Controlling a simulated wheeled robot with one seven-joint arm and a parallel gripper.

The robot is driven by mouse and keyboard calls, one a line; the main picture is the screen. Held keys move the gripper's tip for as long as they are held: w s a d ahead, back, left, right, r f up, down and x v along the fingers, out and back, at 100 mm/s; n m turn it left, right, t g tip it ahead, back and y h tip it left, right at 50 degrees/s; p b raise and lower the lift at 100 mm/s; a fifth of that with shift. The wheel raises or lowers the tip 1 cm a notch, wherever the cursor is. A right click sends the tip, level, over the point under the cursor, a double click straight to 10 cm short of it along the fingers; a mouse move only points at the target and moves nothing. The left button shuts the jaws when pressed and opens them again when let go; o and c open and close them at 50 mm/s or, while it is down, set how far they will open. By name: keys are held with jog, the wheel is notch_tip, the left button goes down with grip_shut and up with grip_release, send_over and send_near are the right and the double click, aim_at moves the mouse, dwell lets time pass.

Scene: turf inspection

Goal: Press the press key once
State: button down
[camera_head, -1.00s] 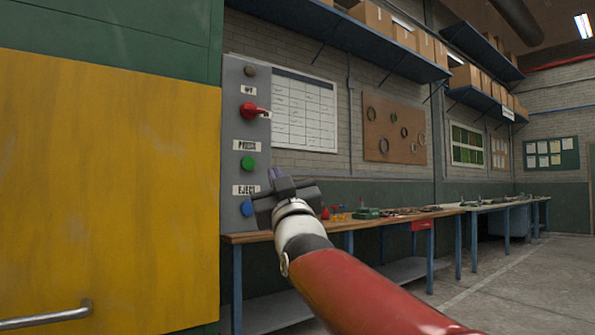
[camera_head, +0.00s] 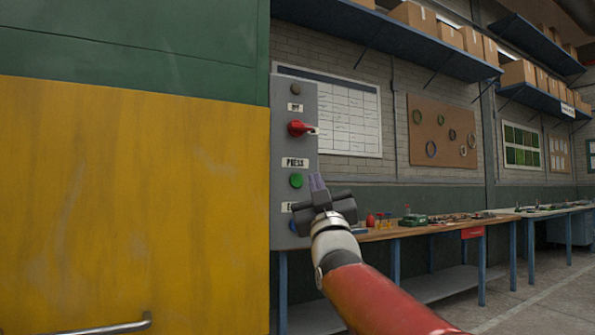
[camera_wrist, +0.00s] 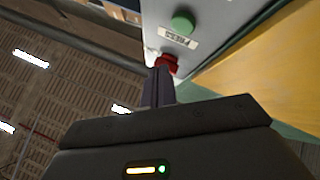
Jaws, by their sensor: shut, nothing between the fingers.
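The grey control panel (camera_head: 308,105) stands upright beside the yellow and green machine. Its green button (camera_head: 296,181) sits just under the PRESS label (camera_head: 295,163); both also show in the wrist view, the button (camera_wrist: 182,24) and the label (camera_wrist: 178,38). A red switch (camera_head: 298,128) is above the label. My gripper (camera_head: 317,182) is shut and empty, its fingertips just right of the green button in the head view. No contact shows. In the wrist view the fingers overlap the red switch (camera_wrist: 168,62). My gripper hides part of the lower label and the panel below it.
The yellow machine panel (camera_head: 130,210) fills the left, with a metal handle (camera_head: 110,328) low down. A workbench (camera_head: 405,231) with small items runs along the wall at right. A blue shelf (camera_head: 400,45) with boxes hangs above. The floor at right is open.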

aim_at(297, 180)
jog(key=shift+w+a+p, duration=0.45)
jog(key=shift+w+a, duration=0.15)
jog(key=shift+w, duration=0.3)
jog(key=shift+w+a+p, duration=0.4)
jog(key=shift+w+a, duration=0.2)
jog(key=shift+w, duration=0.25)
dwell(0.4)
dwell(0.4)
jog(key=shift+w+a, duration=0.2)
jog(key=shift+w, duration=0.15)
